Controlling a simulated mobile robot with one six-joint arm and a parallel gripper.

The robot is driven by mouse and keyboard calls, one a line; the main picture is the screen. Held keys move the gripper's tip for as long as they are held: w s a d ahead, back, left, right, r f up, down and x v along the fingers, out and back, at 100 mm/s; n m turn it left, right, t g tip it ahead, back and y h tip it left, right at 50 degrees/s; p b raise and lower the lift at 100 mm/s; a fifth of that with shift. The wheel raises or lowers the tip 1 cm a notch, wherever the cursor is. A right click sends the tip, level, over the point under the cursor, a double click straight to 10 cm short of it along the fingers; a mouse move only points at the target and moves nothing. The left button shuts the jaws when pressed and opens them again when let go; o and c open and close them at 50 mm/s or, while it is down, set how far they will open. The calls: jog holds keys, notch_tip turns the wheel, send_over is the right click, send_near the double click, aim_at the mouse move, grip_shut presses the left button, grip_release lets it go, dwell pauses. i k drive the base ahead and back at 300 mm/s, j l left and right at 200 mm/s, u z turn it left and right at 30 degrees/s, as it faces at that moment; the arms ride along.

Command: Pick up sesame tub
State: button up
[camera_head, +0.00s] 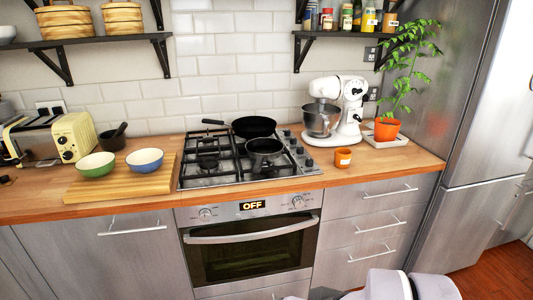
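A small orange tub (343,157) stands upright on the wooden counter, just right of the gas hob and in front of the stand mixer. A similar small brownish tub (390,22) stands at the right end of the upper shelf. The labels are too small to read, so I cannot tell for sure which one is the sesame tub. Pale rounded links of my own arm show at the bottom edge, right of centre. My gripper's fingers cannot be made out in this view.
The hob (222,178) holds a black frying pan (254,126) and a dark pot (265,150). A white stand mixer (351,112) and a potted plant (386,129) stand behind the counter tub. Bare counter (385,164) lies right of it. Two bowls sit on a board at left.

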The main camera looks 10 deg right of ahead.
aim_at(342, 158)
jog(key=i+l+z, duration=0.5)
jog(key=i+l, duration=0.3)
jog(key=i+l+z, duration=0.3)
jog(key=i, duration=0.15)
jog(key=i+l+z, duration=0.25)
jog(key=i, duration=0.2)
jog(key=j, duration=0.1)
